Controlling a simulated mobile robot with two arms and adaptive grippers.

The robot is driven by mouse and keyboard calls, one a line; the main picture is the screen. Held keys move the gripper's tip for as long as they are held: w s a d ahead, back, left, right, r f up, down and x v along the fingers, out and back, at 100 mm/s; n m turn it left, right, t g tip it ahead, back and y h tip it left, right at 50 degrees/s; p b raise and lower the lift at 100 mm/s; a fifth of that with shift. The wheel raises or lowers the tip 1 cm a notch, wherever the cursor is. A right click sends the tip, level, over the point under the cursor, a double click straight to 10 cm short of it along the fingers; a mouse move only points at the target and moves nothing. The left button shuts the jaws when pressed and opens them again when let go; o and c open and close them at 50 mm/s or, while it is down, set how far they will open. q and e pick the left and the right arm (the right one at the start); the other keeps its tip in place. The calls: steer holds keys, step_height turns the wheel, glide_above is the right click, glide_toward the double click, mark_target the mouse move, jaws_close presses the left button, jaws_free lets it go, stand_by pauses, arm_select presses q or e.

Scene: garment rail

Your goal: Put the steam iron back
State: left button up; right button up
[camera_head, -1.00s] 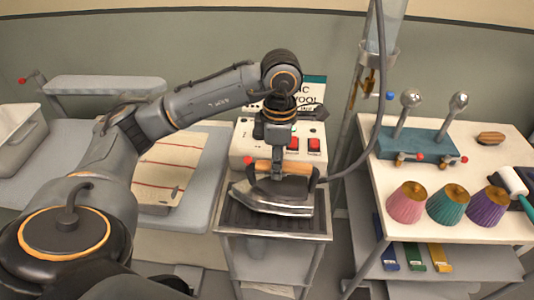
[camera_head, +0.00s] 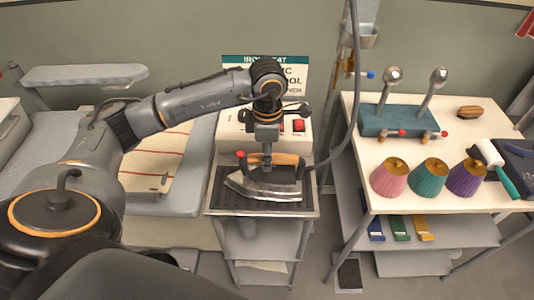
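The steam iron (camera_head: 262,188) has a silver body and a wooden handle and is on or just above the dark rest (camera_head: 228,202) on top of the small grey stand. A dark hose runs from its right side up past the pole. My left gripper (camera_head: 266,163) points down from above, at the iron's wooden handle. Its fingers overlap the handle and look closed around it, though the fingertips are partly hidden. Whether the iron's sole touches the rest is hard to tell. My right gripper is not in view.
A white control box (camera_head: 230,136) with red switches stands behind the rest. To the right, a white table (camera_head: 400,165) holds a blue fixture (camera_head: 400,121) and several coloured cones. An ironing board with striped cloth (camera_head: 160,160) is at left.

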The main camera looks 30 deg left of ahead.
arm_select(q)
steer(key=o, duration=0.3)
steer(key=shift+s, duration=0.15)
steer(key=shift+r, duration=0.15)
steer(key=shift+r, duration=0.2)
steer(key=shift+r+b, duration=1.2)
steer(key=shift+r, duration=4.6)
steer(key=shift+w, duration=0.2)
